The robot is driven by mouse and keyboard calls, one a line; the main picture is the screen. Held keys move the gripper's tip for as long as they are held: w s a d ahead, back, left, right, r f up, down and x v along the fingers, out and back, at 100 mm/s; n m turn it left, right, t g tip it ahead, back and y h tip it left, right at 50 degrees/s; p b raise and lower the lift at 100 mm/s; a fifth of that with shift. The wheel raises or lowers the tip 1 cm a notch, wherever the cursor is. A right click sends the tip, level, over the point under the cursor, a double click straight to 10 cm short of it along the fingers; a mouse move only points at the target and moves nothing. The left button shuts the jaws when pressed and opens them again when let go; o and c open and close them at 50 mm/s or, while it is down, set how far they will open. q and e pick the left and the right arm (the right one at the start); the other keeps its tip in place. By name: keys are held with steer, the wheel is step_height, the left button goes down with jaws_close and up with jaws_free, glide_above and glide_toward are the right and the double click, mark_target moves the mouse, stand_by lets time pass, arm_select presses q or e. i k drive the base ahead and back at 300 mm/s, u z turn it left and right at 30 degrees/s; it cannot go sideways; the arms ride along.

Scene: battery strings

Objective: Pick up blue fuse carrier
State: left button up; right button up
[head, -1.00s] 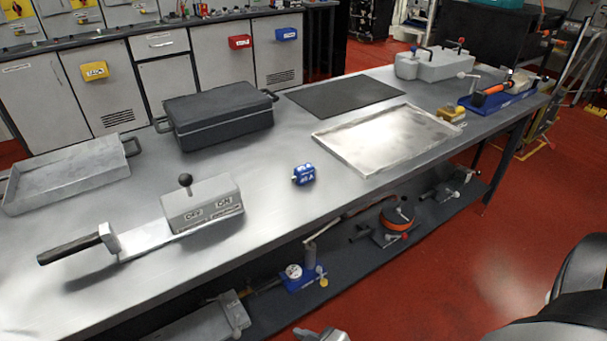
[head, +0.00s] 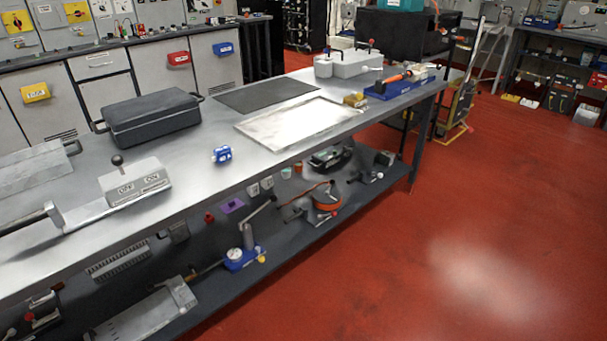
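The blue fuse carrier (head: 222,154) is a small blue block with white markings. It lies alone on the grey metal workbench (head: 190,170), near the front edge, in the head view. Nothing touches it. Neither of my grippers shows in the head view now, so whether they are open or shut is hidden.
A grey switch box (head: 134,183) with a black knob and a long handle is left of the carrier. A dark case (head: 152,118) stands behind it. A shallow metal tray (head: 300,122) lies to the right. A lower shelf (head: 290,240) holds several tools. Red floor on the right is clear.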

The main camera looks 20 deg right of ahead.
mark_target(222, 154)
steer(key=z, duration=2.6)
steer(key=i, duration=0.2)
steer(key=u, duration=1.55)
steer(key=i, duration=1.1)
steer(key=u, duration=0.5)
